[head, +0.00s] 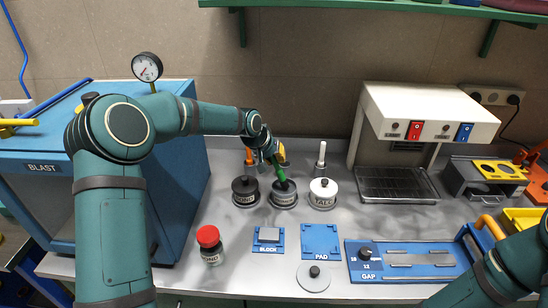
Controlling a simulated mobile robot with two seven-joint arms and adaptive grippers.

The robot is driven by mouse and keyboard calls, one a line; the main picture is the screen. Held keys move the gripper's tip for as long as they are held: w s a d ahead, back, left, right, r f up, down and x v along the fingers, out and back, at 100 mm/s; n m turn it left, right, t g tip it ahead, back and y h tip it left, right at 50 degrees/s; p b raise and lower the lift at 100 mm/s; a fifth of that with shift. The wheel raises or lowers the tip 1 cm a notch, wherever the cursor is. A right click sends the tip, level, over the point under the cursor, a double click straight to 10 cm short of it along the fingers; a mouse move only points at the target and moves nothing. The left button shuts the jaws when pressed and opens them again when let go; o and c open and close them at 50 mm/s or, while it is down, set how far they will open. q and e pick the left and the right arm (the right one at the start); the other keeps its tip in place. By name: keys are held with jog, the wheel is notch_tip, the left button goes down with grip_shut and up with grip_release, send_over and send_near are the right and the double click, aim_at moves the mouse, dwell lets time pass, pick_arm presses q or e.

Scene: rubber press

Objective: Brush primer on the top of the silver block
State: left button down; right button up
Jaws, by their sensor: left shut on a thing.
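The silver block (268,234) sits on a blue holder marked BLOCK (268,250) at the front middle of the bench. My left gripper (277,160) is behind it, above the middle one of three pots. It is shut on a green-handled brush (281,175), which points down at the grey middle pot (284,198). The brush's lower end is hidden at the pot's mouth, and the pot's label is too small to read surely. A dark pot (245,194) with an orange-handled brush stands left of it. A white pot (323,196) with a white-handled brush stands right. My right gripper is out of view.
A blue PAD plate (320,241) lies right of the block, with a grey disc (313,278) in front. A red-capped jar (209,244) stands left. The blue GAP fixture (405,262) is right. The blue BLAST cabinet (185,190) and a white-hooded station (430,110) flank the pots.

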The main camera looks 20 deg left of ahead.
pick_arm(q)
jog(key=shift+f+b, duration=0.5)
jog(key=shift+f, duration=0.15)
dwell(1.9)
jog(key=shift+r, duration=0.1)
jog(key=shift+r+p, duration=2.05)
jog(key=shift+r, duration=1.45)
